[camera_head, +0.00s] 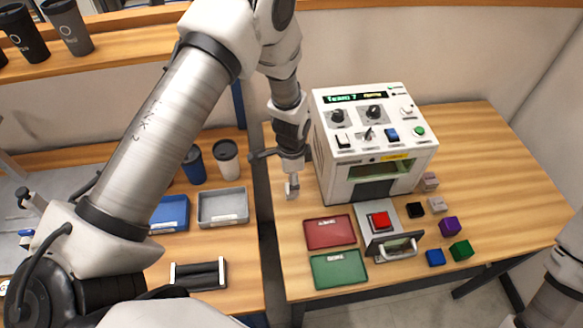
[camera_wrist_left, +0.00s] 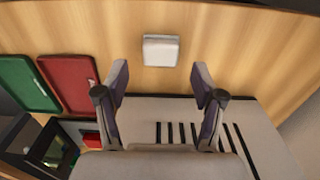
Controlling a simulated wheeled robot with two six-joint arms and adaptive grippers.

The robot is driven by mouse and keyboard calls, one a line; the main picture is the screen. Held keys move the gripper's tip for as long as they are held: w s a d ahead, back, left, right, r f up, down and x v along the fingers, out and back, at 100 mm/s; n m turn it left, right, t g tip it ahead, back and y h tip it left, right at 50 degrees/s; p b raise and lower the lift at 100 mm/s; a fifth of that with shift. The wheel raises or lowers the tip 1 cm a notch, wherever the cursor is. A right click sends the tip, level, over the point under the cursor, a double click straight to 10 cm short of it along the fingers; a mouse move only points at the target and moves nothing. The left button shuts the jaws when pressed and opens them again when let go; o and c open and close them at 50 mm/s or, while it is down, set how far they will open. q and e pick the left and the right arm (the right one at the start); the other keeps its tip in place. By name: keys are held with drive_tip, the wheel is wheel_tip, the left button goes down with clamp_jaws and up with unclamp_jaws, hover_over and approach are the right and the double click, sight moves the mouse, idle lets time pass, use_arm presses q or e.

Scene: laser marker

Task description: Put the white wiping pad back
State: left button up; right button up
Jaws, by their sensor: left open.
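The white wiping pad (camera_wrist_left: 161,51) lies flat on the wooden table in the left wrist view, beside the slotted side of the laser marker (camera_wrist_left: 200,135). My left gripper (camera_wrist_left: 161,82) is open and empty, with its two fingers spread and pointing toward the pad's side of the view. The pad lies beyond the fingertips, near the middle between them. In the head view, my left gripper (camera_head: 291,190) hangs over the table just left of the laser marker (camera_head: 375,140). A pale patch shows at its tip there; I cannot tell pad from fingertip. My right gripper is out of view.
Several small cubes lie to the right. A side table holds a blue tray (camera_head: 170,214), a grey tray (camera_head: 222,206) and a black holder with white ends (camera_head: 198,275).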

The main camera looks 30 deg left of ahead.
use_arm(q)
wheel_tip(320, 180, up, 8)
drive_tip(key=b, duration=0.1)
drive_tip(key=shift+r, duration=0.15)
idle(1.2)
